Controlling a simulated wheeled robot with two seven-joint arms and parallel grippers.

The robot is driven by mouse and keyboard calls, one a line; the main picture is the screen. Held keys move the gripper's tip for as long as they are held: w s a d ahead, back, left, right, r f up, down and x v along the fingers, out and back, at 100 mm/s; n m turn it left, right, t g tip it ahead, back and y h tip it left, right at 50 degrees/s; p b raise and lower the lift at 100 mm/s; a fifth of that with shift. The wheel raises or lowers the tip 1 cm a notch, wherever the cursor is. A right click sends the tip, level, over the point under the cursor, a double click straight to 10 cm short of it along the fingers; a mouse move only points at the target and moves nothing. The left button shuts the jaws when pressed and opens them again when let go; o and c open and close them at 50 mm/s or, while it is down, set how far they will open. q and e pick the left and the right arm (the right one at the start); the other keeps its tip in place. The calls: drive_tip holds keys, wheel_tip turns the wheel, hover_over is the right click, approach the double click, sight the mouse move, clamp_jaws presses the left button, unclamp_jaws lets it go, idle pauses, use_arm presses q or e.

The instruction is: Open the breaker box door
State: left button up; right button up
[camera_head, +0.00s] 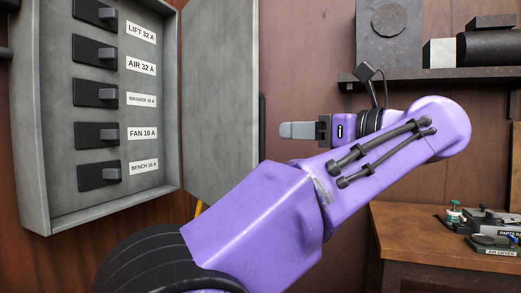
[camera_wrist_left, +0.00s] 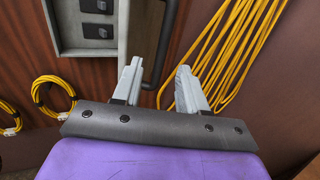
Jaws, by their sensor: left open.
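The grey breaker box (camera_head: 33,130) hangs on the brown wall at the left of the head view. Its grey door (camera_head: 220,100) stands open, swung out to the right, and the switches inside show. In the left wrist view the box (camera_wrist_left: 66,35) is at the top left, and the door (camera_wrist_left: 144,35) with its dark handle (camera_wrist_left: 166,45) shows narrowly beside it. My left gripper (camera_head: 285,130) is right of the door in the head view. Its fingers (camera_wrist_left: 160,88) are apart and empty in the wrist view, below the handle. My right gripper is out of view.
Several labelled switches (camera_head: 97,138) line the box. Yellow cable (camera_wrist_left: 235,45) hangs on the wall right of the door, with coils (camera_wrist_left: 52,95) at the left. A shelf (camera_head: 430,74) and a wooden bench (camera_head: 410,225) with small parts are at the right.

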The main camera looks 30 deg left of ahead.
sight(264, 130)
use_arm(q)
drive_tip(key=a, duration=0.3)
drive_tip(key=w+a, duration=0.1)
drive_tip(key=a, duration=0.6)
drive_tip(key=shift+w+a, duration=0.1)
drive_tip(key=shift+w, duration=0.3)
drive_tip(key=shift+c, duration=0.2)
clamp_jaws()
